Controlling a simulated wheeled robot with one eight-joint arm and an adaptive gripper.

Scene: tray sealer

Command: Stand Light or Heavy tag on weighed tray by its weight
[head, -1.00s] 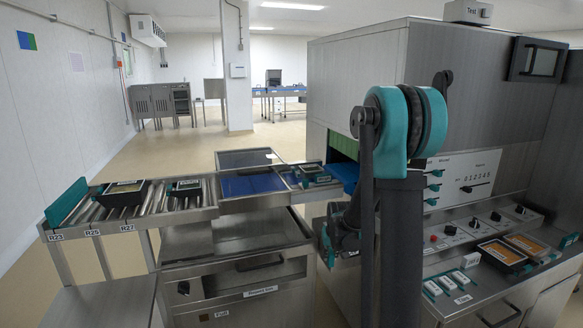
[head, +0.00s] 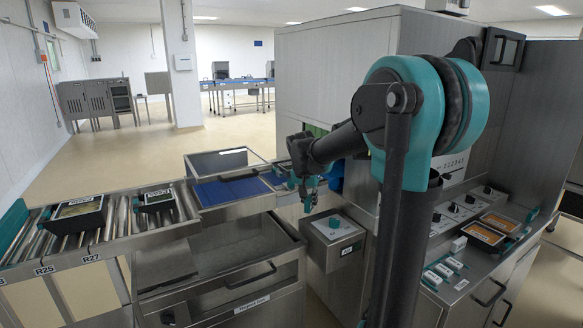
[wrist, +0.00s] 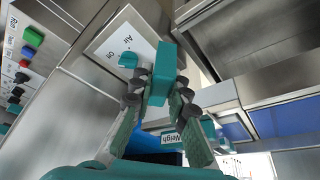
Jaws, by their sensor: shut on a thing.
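My gripper (head: 308,188) is over the front side of the line, just left of the sealer. In the wrist view its fingers (wrist: 160,95) are shut on a small teal block (wrist: 162,72), seemingly a tag; no lettering shows on it. A teal-edged "Weigh" label (wrist: 182,134) shows beyond the fingers. A tray (head: 276,178) is partly visible at the line beside the gripper, largely hidden by my arm.
A box with a teal knob (head: 335,222), marked Air, stands below my gripper. A blue panel (head: 232,190) lies between rollers and sealer. Several white-topped teal pieces (head: 442,270) and two orange-filled trays (head: 478,235) are on the right console. Open floor lies at back left.

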